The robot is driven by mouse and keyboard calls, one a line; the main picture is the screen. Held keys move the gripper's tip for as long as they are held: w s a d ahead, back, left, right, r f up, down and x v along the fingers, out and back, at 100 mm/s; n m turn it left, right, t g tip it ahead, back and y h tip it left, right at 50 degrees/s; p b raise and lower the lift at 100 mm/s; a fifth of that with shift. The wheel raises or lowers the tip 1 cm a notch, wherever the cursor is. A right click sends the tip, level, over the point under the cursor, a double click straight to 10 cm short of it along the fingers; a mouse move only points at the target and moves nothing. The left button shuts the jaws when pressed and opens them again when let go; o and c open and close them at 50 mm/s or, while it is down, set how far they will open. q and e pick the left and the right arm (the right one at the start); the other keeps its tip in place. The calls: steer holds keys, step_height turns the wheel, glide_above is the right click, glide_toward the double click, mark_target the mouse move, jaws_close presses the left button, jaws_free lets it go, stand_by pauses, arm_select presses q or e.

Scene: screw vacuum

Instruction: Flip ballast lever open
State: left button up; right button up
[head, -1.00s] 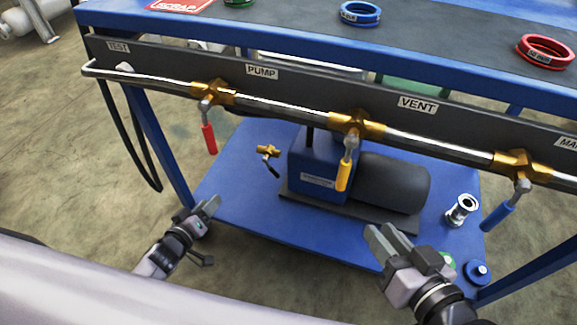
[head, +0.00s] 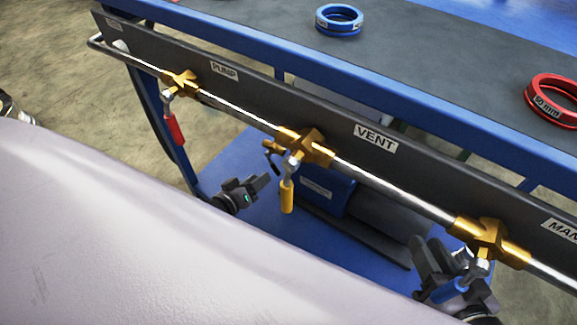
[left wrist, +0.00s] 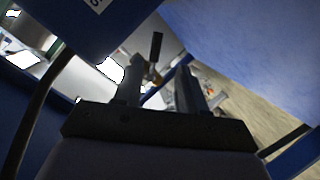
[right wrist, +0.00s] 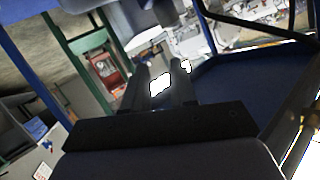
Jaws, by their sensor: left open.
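The ballast lever (head: 269,158) is a short dark handle on a small brass valve (head: 271,147) at the pump's left end; the manifold's brass fitting partly covers it in the head view. In the left wrist view the black lever (left wrist: 156,46) stands up beyond my fingers, roughly in line with the gap between them. My left gripper (head: 265,183) is open, just below the lever in the head view; I cannot tell whether they touch. My right gripper (head: 427,250) is open and empty behind the blue-handled valve; its fingers (right wrist: 158,88) stand apart in the right wrist view.
The manifold pipe (head: 390,190) crosses above both grippers, with red (head: 174,129), yellow (head: 287,196) and blue (head: 449,291) handles hanging down. The dark pump (head: 370,230) sits on the blue lower shelf (head: 222,165). Blue (head: 339,31) and red (head: 540,105) rings lie on the tabletop.

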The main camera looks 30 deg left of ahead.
mark_target(275, 171)
arm_select(q)
steer(key=shift+w+d+f, duration=0.15)
steer(key=shift+w+d, duration=0.3)
steer(key=shift+w, duration=0.1)
steer(key=shift+b+x, duration=2)
steer(key=shift+x, duration=1.25)
arm_select(e)
steer(key=shift+d+n+t+h, duration=0.4)
steer(key=shift+d+n+t, duration=0.4)
steer(key=shift+d, duration=0.8)
arm_select(q)
jaws_close()
